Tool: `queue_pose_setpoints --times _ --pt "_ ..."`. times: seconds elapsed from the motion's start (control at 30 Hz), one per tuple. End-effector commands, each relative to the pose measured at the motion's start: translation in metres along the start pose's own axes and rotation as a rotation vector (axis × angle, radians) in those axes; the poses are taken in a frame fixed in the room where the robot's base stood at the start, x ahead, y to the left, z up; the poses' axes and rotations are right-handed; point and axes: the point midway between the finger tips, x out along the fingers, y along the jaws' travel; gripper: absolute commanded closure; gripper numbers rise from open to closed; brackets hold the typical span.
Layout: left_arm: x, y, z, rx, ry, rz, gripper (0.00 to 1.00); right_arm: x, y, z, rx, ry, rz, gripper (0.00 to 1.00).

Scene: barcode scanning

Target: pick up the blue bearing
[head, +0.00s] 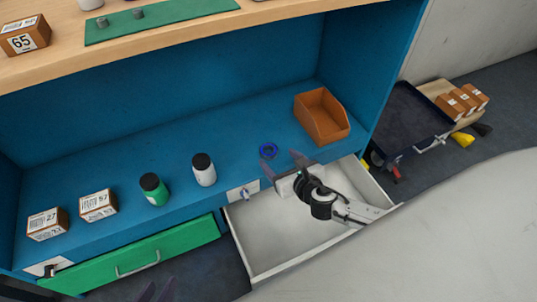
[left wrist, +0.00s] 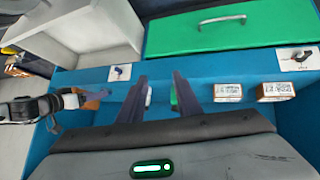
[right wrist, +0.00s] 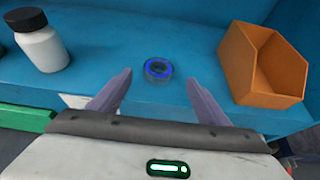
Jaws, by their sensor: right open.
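The blue bearing (head: 268,150), a small ring with a blue rim and dark body, lies flat on the blue shelf. In the right wrist view the bearing (right wrist: 158,69) shows just beyond and between my fingertips, untouched. My right gripper (head: 283,161) is open and empty, above the shelf's front edge and the open drawer. It also shows in the right wrist view (right wrist: 159,78). My left gripper (head: 156,291) is at the bottom of the head view, far from the bearing; in the left wrist view its fingers (left wrist: 159,78) are apart with nothing held.
An orange bin (head: 322,120) stands right of the bearing. A white bottle (head: 204,172), a green bottle (head: 154,190) and two boxes (head: 98,205) stand left. A white drawer (head: 290,235) is pulled out below my right gripper; a green drawer (head: 135,258) is beside it.

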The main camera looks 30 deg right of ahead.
Motion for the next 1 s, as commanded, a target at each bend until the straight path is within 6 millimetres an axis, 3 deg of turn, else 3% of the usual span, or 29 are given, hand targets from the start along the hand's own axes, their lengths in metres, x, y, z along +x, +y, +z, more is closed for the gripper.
queue_pose_setpoints --times 0.5,0.77,0.87,1.0 --pt "0.019 0.01 0.009 0.05 -0.081 0.054 0.69 0.059 0.003 0.002 0.004 0.001 0.001 0.3" --pt "0.018 0.011 0.009 0.054 -0.091 0.058 0.69 0.062 0.003 0.004 0.005 0.001 0.002 0.3" --pt "0.018 0.011 0.009 0.053 -0.091 0.058 0.69 0.062 0.003 0.004 0.005 0.001 0.002 0.42" --pt "0.018 0.011 0.009 0.053 -0.091 0.058 0.69 0.062 0.003 0.004 0.005 0.001 0.002 0.66"
